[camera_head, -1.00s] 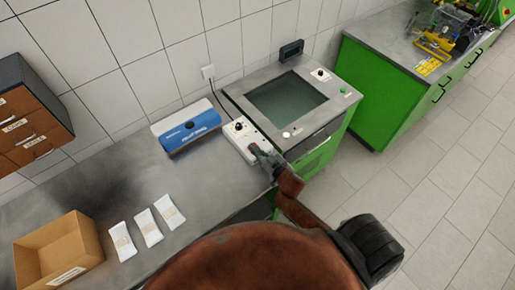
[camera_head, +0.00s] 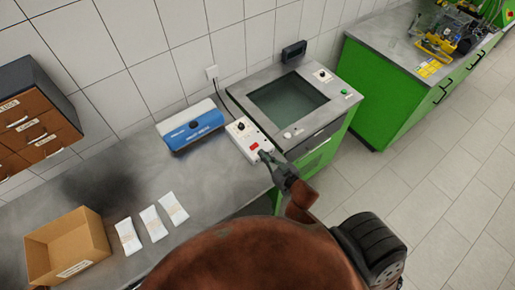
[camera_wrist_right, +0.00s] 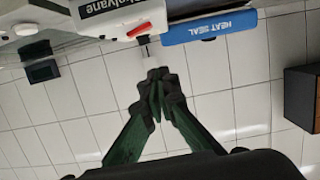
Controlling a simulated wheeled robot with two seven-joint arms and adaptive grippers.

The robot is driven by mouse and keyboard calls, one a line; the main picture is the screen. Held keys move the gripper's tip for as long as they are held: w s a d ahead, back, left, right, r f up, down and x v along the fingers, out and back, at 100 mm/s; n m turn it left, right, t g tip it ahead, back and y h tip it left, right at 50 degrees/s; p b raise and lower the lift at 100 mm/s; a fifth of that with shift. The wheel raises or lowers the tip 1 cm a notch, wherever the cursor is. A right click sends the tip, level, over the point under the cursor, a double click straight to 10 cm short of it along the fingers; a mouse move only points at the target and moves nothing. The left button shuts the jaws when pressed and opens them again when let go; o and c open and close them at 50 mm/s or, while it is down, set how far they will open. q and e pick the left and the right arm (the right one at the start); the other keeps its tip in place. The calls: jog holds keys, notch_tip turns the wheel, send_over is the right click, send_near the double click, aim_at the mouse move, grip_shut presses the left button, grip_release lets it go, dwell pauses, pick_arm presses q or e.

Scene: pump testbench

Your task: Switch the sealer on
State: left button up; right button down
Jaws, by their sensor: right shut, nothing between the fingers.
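The sealer has a blue bar unit (camera_head: 190,126) marked as a heat sealer and a white control box (camera_head: 246,138) with a black knob. A red switch (camera_head: 255,146) shows on the box. In the right wrist view, the blue bar (camera_wrist_right: 208,26) and the box (camera_wrist_right: 105,22) appear inverted, with the red switch (camera_wrist_right: 139,30) in sight. My right gripper (camera_head: 264,155) is shut and empty at the front end of the box, just off the switch; its closed fingertips (camera_wrist_right: 158,76) show in the wrist view. I cannot tell whether they touch the box. My left gripper is out of view.
A green cabinet with a glass-topped machine (camera_head: 288,102) stands right beside the box. An open cardboard box (camera_head: 96,235) and white packets (camera_head: 151,223) lie on the grey worktop. Brown drawers (camera_head: 35,118) hang at the left. Open floor lies to the right.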

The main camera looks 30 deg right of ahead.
jog(key=shift+v, duration=1.15)
